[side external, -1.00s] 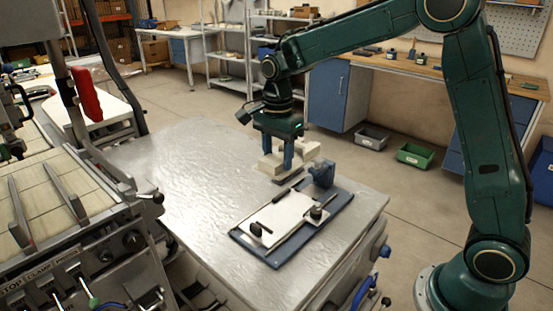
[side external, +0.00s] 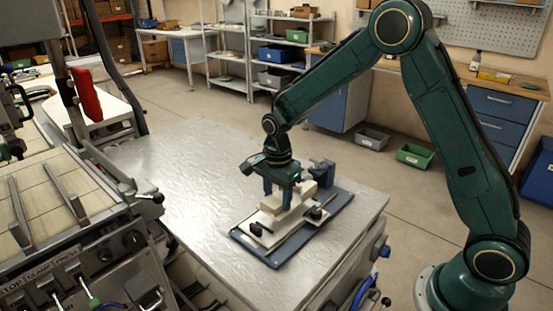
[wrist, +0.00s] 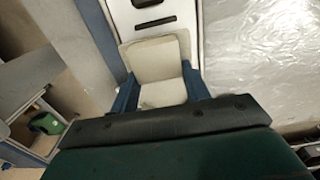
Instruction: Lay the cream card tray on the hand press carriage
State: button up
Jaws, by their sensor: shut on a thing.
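The cream card tray (side external: 271,206) is a pale, shallow piece held between the blue fingers of my gripper (side external: 278,198). In the wrist view the tray (wrist: 158,60) sits between the two fingertips (wrist: 160,88), with a raised cream part nearest my gripper. The hand press carriage (side external: 288,228) is a white plate on a blue base on the metal table. The tray is over the carriage, low and close to its surface. I cannot tell whether it touches. My gripper hides part of the carriage and tray.
Black knobs stand on the carriage's left (side external: 256,229) and right (side external: 316,213). A blue block (side external: 322,171) is at its back. The metal table (side external: 195,165) is clear to the left. A press machine with levers (side external: 80,205) stands at far left.

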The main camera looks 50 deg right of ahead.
jog(key=shift+f, duration=2.1)
jog(key=shift+f, duration=0.1)
jog(key=o, duration=1.1)
notch_tip(320, 180, up, 11)
jog(key=shift+r, duration=0.65)
